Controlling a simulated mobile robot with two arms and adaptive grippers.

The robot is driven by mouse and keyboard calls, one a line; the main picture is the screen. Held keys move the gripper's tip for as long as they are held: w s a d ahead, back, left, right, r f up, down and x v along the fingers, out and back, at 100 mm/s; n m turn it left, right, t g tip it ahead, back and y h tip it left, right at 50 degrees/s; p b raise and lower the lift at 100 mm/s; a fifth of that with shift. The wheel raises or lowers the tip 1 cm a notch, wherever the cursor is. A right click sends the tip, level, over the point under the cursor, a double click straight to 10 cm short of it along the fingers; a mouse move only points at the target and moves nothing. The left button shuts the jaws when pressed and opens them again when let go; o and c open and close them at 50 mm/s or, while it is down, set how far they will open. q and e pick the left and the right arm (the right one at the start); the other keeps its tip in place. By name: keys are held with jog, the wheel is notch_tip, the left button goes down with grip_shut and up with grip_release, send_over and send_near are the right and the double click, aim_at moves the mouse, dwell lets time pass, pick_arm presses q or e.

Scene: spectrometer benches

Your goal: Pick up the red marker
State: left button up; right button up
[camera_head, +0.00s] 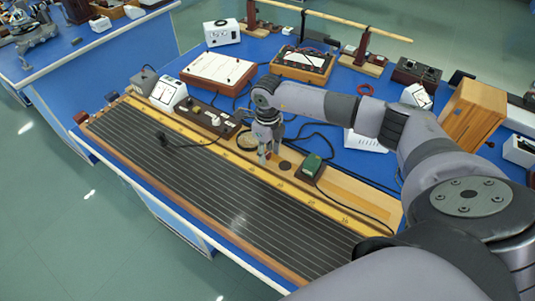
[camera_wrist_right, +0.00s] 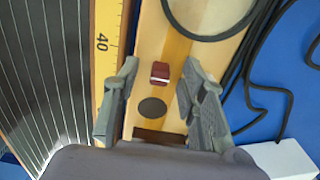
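The red marker (camera_wrist_right: 160,73) is a small dark red block with a pale line across it. It lies on the light wooden strip of the long board, in the right wrist view. My right gripper (camera_wrist_right: 159,80) is open, with one finger on each side of the marker and a visible gap on both sides. In the head view my right gripper (camera_head: 266,152) points down over the wooden strip, and it largely hides the marker there. I cannot tell the exact height of the fingertips above the strip. My left gripper is in neither view.
A dark disc (camera_wrist_right: 152,107) lies beside the marker. A yellow scale (camera_wrist_right: 108,50) runs along the strip. A black cable loop (camera_wrist_right: 206,38) lies close by. A green-topped device (camera_head: 311,165) stands right of the gripper. The ruled dark board (camera_head: 200,185) is mostly clear.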

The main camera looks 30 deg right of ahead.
jog(key=shift+c, duration=0.3)
grip_shut()
jog(key=shift+r, duration=0.1)
